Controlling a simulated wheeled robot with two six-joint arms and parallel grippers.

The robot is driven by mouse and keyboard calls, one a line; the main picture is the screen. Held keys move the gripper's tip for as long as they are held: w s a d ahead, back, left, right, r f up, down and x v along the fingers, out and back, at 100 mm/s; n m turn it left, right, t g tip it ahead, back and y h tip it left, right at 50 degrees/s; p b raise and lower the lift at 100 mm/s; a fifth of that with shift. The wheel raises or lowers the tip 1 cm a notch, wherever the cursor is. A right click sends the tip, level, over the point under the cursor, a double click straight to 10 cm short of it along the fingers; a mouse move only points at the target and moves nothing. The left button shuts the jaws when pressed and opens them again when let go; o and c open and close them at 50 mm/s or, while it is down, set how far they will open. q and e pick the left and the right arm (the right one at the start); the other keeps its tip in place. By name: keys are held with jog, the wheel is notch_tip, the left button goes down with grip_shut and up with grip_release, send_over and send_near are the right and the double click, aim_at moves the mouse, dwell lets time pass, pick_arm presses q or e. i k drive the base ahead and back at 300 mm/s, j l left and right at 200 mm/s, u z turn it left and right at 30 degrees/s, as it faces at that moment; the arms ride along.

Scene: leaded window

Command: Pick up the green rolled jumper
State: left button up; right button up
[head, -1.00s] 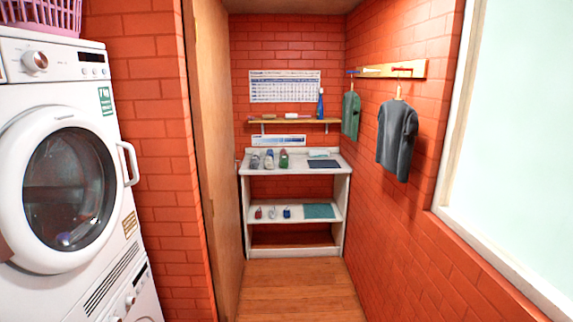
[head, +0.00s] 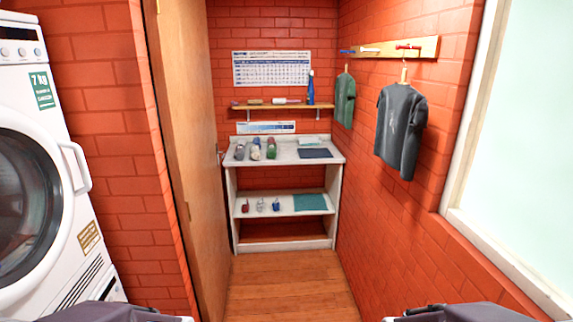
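The green rolled jumper (head: 271,148) appears to be the rightmost of the rolled bundles on the white worktop at the back of the room. It is small in view and shows some red as well as green. A grey roll (head: 240,151) and a pale mottled roll (head: 256,149) lie to its left. Parts of my two arms show at the bottom edge of the head view, far from the bundles. Neither of my grippers shows.
The white worktop (head: 290,160) also holds a dark blue flat cloth (head: 315,153). Its lower shelf (head: 289,209) carries small items and a teal cloth (head: 310,202). Shirts hang at right. The wooden floor (head: 285,285) is clear between the door (head: 185,140) and right wall.

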aim_at(271, 150)
jog(key=i, duration=0.5)
jog(key=i+l+u, duration=0.15)
jog(key=i, duration=0.85)
jog(key=i+l+u, duration=0.1)
jog(key=i, duration=0.4)
jog(key=i+l, duration=0.2)
jog(key=i, duration=0.25)
jog(key=i+l+u, duration=0.2)
jog(key=i+u, duration=0.2)
jog(key=i+l+u, duration=1.2)
jog(key=i+l, duration=0.1)
jog(key=l, duration=0.35)
